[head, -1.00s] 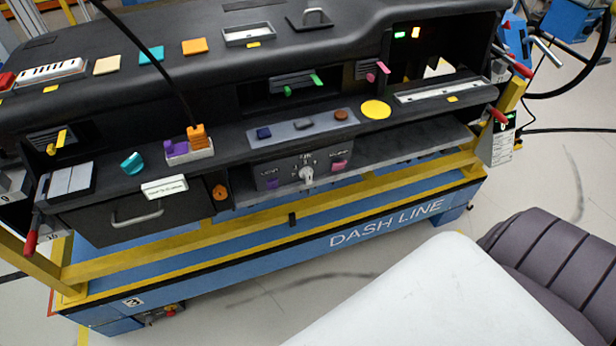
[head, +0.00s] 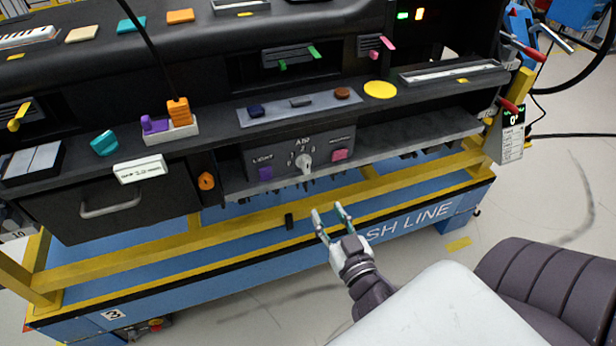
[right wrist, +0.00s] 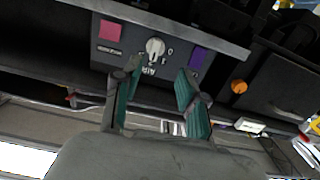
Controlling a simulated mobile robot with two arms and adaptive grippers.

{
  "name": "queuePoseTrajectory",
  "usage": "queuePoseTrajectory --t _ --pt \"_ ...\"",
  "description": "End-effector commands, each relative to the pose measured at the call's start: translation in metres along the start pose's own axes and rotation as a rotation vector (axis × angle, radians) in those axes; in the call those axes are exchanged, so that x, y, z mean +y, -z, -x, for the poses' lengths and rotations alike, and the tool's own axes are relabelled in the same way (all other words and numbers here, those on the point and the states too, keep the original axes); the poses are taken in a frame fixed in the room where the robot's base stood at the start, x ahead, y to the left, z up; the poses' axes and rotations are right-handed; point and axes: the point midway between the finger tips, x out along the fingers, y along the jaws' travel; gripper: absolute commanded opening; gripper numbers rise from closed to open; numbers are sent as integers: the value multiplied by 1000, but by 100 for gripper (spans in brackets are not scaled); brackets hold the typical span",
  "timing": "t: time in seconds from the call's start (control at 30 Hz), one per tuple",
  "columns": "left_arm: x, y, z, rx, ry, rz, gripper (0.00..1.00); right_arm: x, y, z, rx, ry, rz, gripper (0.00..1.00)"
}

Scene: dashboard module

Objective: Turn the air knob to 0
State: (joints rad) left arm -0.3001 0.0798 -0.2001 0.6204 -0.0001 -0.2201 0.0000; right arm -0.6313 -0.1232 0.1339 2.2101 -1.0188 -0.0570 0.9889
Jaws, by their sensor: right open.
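The white air knob (head: 304,163) sits on the dark control panel (head: 327,143) under the label "AIR", with small digits around it. I cannot tell for sure which digit it points to. In the right wrist view the knob (right wrist: 155,47) shows upside down, ahead of the fingers, with a 0 to its right. My right gripper (head: 328,210) is open and empty, in front of and below the panel in the head view. Its two green-lined fingers (right wrist: 157,78) stand apart on either side below the knob in the wrist view, not touching it. My left gripper is not in view.
A purple button (head: 265,173) and a pink button (head: 340,155) flank the knob. A grey ledge edge (head: 400,150) and a yellow rail (head: 375,187) run beneath. An orange knob (head: 206,181) and a drawer handle (head: 110,206) lie left. Free space lies in front of the cart.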

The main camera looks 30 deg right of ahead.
Motion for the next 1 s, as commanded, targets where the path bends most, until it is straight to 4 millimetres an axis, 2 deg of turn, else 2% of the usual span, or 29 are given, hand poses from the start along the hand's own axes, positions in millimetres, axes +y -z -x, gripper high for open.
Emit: queuePoseTrajectory --t 0.1,0.23,0.7,0.83,1.0 --pt "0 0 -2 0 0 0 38 4 15 0 33 -7 2 42" --pt "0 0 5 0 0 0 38 4 20 -13 37 -6 2 42" --pt "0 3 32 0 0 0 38 5 22 -107 35 -7 4 42" --pt "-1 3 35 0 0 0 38 4 21 -124 34 -7 4 42" --pt "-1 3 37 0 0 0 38 4 20 -135 33 -7 1 42"
